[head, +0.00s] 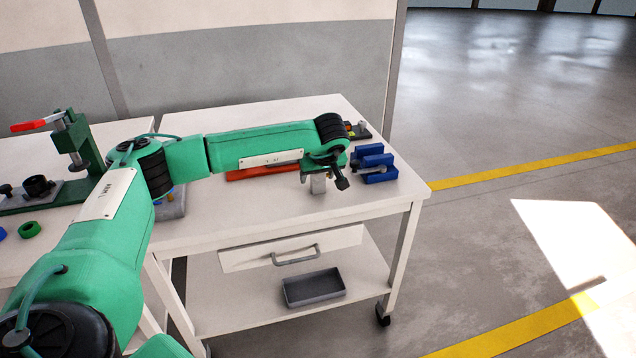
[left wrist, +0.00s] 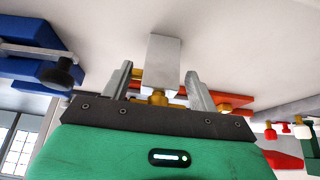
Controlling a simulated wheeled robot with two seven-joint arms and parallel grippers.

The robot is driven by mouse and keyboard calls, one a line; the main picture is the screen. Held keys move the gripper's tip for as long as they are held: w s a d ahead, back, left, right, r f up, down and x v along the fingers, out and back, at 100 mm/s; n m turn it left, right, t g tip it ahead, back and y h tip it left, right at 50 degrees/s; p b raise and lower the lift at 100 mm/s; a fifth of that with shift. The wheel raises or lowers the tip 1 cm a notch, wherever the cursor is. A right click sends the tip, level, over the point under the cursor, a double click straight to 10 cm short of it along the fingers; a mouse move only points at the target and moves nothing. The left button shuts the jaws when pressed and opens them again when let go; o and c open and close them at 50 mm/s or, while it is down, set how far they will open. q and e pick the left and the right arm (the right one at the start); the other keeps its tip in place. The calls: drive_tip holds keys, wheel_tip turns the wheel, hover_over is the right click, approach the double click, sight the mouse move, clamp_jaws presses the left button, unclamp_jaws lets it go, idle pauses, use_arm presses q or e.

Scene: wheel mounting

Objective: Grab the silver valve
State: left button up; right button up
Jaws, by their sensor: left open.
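The silver valve (left wrist: 164,60) shows in the left wrist view as a pale metal block with brass fittings. In the head view it is a small grey block (head: 319,186) near the right front of the white table, partly hidden by my gripper. My left gripper (head: 313,175) reaches down over it at the end of the green arm. In the left wrist view, the fingers of my left gripper (left wrist: 160,78) are open, one on each side of the valve. I cannot tell whether either finger touches it. My right gripper is not in view.
A blue bracket (head: 378,166) stands just right of the gripper. An orange-red part (head: 250,173) lies behind my arm. A green clamp press (head: 80,145) stands at the left. A grey bin (head: 313,288) sits on the lower shelf. The table front is mostly clear.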

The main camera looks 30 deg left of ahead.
use_arm(q)
drive_tip(key=c, duration=0.8)
drive_tip(key=shift+o, duration=0.2)
drive_tip(key=shift+r, duration=0.15)
